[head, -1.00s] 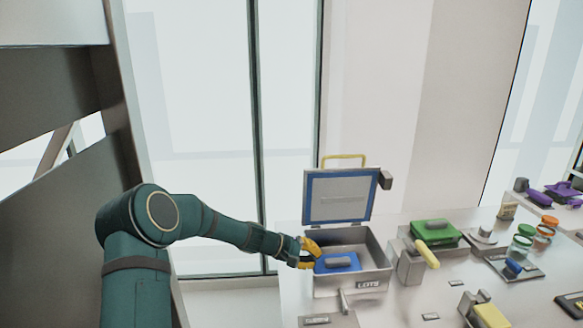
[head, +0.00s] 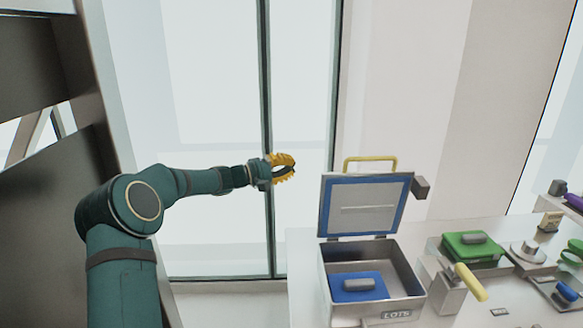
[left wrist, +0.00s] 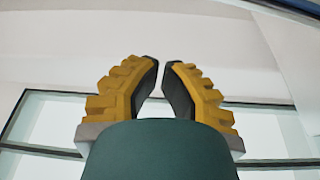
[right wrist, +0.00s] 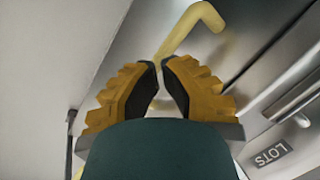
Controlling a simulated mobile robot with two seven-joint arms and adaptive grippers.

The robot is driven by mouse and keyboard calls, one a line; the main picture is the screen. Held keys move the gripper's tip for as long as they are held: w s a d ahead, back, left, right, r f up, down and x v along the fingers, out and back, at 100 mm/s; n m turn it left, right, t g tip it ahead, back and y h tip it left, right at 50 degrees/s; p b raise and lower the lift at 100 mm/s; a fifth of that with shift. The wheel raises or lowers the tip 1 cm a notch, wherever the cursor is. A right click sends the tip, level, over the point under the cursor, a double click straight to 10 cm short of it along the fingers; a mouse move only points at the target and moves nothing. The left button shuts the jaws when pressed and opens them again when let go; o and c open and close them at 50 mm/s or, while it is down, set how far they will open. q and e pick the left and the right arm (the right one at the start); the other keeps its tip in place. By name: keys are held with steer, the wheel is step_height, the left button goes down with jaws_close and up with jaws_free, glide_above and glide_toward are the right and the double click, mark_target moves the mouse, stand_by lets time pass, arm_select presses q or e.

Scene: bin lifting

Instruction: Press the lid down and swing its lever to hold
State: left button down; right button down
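The grey metal bin (head: 408,304) stands on the table, labelled LOTS on its front. Its lid (head: 324,208), blue-framed with a yellow handle on top, stands open and upright at the back. A blue block with a grey grip (head: 342,292) lies inside. A dark grey piece (head: 421,187) sits at the lid's right edge; I cannot tell if it is the lever. My left gripper (head: 291,169) is up in free air left of the lid, fingertips nearly together, holding nothing. My right gripper (right wrist: 161,64) has its tips nearly together near a yellow bent bar (right wrist: 178,33), with no visible grip on it.
A stand with a yellow grip (head: 470,282) is close to the bin's right side. A green block (head: 456,250) lies behind it, with a round grey piece (head: 527,252) and more small items at right. Free air surrounds my left gripper.

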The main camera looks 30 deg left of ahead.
arm_select(q)
steer(key=w+d, duration=0.3)
steer(key=d, duration=0.3)
steer(key=shift+d, duration=0.4)
steer(key=shift+f, duration=0.15)
